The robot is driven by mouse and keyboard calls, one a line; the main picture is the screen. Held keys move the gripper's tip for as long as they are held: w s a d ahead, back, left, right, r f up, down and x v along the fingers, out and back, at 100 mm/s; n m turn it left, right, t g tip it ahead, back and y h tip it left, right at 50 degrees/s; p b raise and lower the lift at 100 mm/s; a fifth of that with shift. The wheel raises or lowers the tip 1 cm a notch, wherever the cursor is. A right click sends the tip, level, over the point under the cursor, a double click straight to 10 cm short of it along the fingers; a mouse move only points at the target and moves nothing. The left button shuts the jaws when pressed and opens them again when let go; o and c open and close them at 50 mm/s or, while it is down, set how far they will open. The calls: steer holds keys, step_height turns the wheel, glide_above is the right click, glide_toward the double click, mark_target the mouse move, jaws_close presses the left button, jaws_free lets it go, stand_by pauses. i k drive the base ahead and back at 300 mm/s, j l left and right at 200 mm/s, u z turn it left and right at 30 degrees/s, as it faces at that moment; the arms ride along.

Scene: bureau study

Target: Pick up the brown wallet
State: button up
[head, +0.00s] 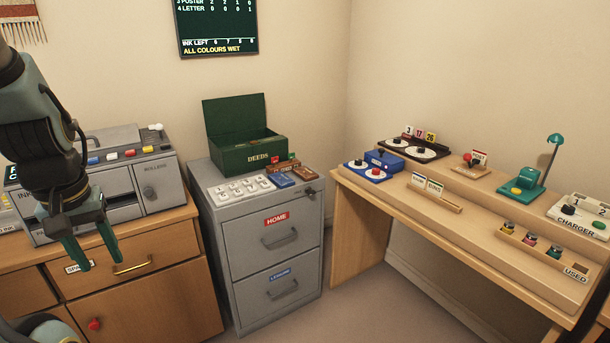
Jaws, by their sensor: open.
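A small brown item (306,173), which may be the brown wallet, lies on top of the grey filing cabinet (252,222) near its right front corner. It is too small to make out clearly. A small blue item (280,180) lies just left of it, and a brown rack with red and green pieces (286,164) is close behind. My gripper (102,266) hangs at the left, fingers pointing down and apart, with nothing between them. It is in front of the wooden drawer unit, well left of the cabinet top.
An open green DEEDS box (245,146) stands behind on the cabinet, with a white keypad-like tray (240,188) in front. A grey machine (150,178) stands on the drawer unit (165,275). A wooden desk (480,225) at right holds dials and small jars. Floor shows between cabinet and desk.

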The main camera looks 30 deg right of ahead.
mark_target(304, 173)
steer(key=i+l, duration=0.15)
steer(key=l, duration=0.25)
steer(key=i+l+u, duration=0.1)
steer(key=l, duration=0.25)
steer(key=i+l, duration=0.15)
steer(key=l, duration=0.25)
steer(key=i+l+u, duration=0.1)
steer(key=l, duration=0.3)
steer(key=i+l, duration=0.15)
steer(key=l, duration=0.25)
